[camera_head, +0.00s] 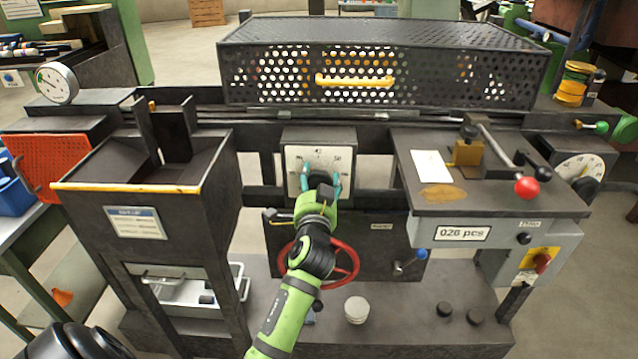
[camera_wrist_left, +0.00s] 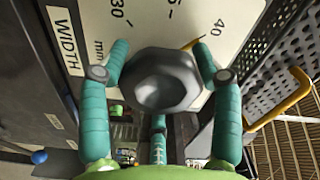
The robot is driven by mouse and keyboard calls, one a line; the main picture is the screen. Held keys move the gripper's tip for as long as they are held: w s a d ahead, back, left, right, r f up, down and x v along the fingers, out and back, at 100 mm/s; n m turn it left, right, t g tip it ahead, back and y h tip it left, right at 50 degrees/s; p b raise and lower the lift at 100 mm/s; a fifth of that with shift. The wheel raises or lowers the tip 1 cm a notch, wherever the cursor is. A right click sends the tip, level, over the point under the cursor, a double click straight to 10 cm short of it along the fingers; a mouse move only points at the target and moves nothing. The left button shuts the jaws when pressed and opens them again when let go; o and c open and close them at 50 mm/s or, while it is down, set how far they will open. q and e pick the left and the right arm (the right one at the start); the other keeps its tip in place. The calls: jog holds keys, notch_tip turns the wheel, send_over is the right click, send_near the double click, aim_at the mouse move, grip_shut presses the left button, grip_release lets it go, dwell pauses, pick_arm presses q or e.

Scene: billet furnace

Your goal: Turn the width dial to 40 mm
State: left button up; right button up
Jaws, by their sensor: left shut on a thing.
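The width dial is a black faceted knob (camera_wrist_left: 160,80) on a white scale plate (camera_head: 294,160), at the middle of the machine front in the head view. In the left wrist view, a "WIDTH" label and the marks 30, a partly hidden one ending in 5, and 40 show. A small yellow pointer (camera_wrist_left: 190,45) sticks out from the knob between the partly hidden mark and 40. My left gripper (camera_head: 321,188) has its teal fingers around the knob and is shut on it. Its fingers also show in the left wrist view (camera_wrist_left: 160,72). My right gripper is not in view.
A red handwheel (camera_head: 345,275) sits behind and below my left arm. A perforated guard with a yellow handle (camera_head: 355,80) is above the dial. A hopper (camera_head: 150,215) stands to the left, and a bench with a red-knobbed lever (camera_head: 527,187) to the right.

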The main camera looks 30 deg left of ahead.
pick_arm(q)
jog(key=shift+s+a+f, duration=0.1)
jog(key=shift+a+f, duration=0.1)
jog(key=shift+a, duration=0.1)
jog(key=o, duration=1.1)
jog(key=shift+o, duration=0.2)
jog(key=shift+a, duration=0.15)
jog(key=shift+s+d, duration=0.15)
jog(key=shift+d, duration=0.2)
jog(key=v, duration=1.1)
jog(key=shift+s, duration=0.3)
